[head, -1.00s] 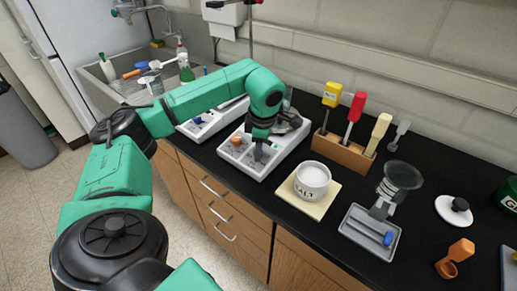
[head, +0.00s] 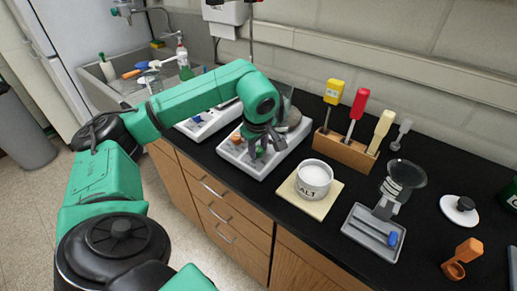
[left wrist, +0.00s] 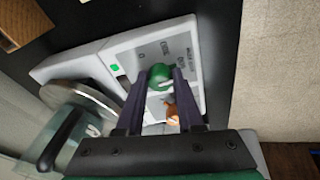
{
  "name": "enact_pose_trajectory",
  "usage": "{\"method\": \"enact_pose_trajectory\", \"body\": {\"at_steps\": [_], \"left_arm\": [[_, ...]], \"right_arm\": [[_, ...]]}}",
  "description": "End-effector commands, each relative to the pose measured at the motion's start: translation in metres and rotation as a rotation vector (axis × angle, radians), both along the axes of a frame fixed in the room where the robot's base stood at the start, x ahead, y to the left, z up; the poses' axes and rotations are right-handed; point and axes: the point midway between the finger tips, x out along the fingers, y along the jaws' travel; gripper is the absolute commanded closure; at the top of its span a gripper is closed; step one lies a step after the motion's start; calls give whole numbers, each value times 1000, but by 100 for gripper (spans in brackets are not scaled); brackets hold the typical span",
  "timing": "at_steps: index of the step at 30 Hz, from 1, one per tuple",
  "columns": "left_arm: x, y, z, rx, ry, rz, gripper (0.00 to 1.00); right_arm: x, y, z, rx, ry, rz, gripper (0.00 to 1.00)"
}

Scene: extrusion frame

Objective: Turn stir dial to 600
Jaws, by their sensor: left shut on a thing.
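The white hotplate stirrer (head: 284,146) sits on the black counter, with its control panel facing the front edge. My left gripper (head: 257,154) reaches down over this panel. In the left wrist view its two dark fingers (left wrist: 160,80) are shut on a green dial (left wrist: 159,76), one on each side. A white pointer mark shows on the dial. The panel lettering is too small to read surely. An orange dial (left wrist: 172,112) sits beside the green one, outside the grip; it also shows in the head view (head: 236,138). My right gripper is out of view.
A glass vessel (left wrist: 62,135) stands by the stirrer's round plate (left wrist: 85,100). A second white device (head: 205,122) is to the left.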

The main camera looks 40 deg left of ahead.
Motion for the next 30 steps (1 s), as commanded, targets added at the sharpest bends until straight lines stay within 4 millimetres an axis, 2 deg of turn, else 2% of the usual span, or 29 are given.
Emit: {"method": "enact_pose_trajectory", "body": {"at_steps": [18, 19, 21, 30], "left_arm": [[2, 1, 3, 11, -9, -45, 100], [2, 1, 3, 11, -9, -45, 56], [1, 1, 3, 11, -7, -46, 34], [0, 0, 1, 10, -3, -47, 34]], "right_arm": [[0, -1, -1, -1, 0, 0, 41], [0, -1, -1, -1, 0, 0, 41], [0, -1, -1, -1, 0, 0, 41], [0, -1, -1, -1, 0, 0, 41]]}}
